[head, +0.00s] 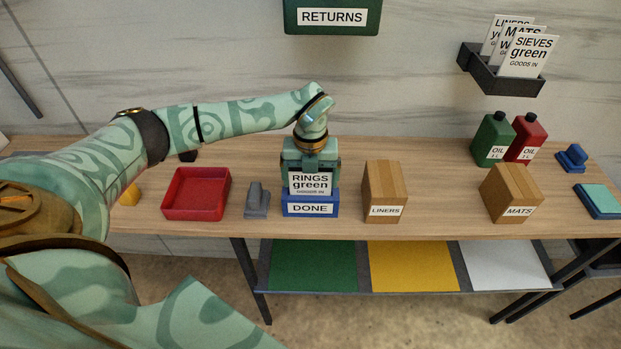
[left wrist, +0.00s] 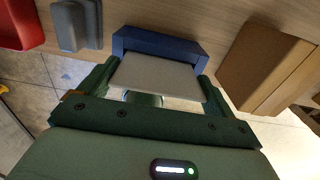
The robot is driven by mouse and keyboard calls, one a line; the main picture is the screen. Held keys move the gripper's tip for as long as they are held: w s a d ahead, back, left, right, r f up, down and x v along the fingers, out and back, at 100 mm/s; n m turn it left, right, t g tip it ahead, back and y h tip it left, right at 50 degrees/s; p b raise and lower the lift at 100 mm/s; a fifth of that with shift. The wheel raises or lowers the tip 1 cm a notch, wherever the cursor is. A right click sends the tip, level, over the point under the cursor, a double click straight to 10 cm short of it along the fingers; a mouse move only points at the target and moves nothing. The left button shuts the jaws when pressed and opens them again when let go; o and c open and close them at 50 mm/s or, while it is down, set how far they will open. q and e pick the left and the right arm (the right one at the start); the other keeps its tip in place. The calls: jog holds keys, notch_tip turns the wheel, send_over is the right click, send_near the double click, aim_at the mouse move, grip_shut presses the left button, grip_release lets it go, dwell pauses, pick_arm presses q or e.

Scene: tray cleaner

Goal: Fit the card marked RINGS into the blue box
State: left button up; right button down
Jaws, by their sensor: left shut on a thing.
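The white card marked RINGS green (head: 311,184) is upright at the blue box (head: 310,209), which is labelled DONE and stands near the table's front edge. My left gripper (head: 311,165) comes down from above and is shut on the card. In the left wrist view the card (left wrist: 157,74) lies between the two fingers (left wrist: 158,88), and its far edge meets the blue box (left wrist: 160,40). I cannot tell how deep the card's lower edge sits in the box. My right gripper is not in view.
A grey block (head: 257,200) and a red tray (head: 196,194) stand left of the box. A LINERS carton (head: 384,190) stands close on its right, with a MATS carton (head: 511,193) farther right. A wall rack (head: 500,72) holds several cards.

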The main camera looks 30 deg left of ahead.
pick_arm(q)
jog(key=shift+f, duration=0.3)
jog(key=o, duration=0.9)
notch_tip(320, 180, up, 12)
jog(key=shift+r+p, duration=0.15)
jog(key=shift+p, duration=0.15)
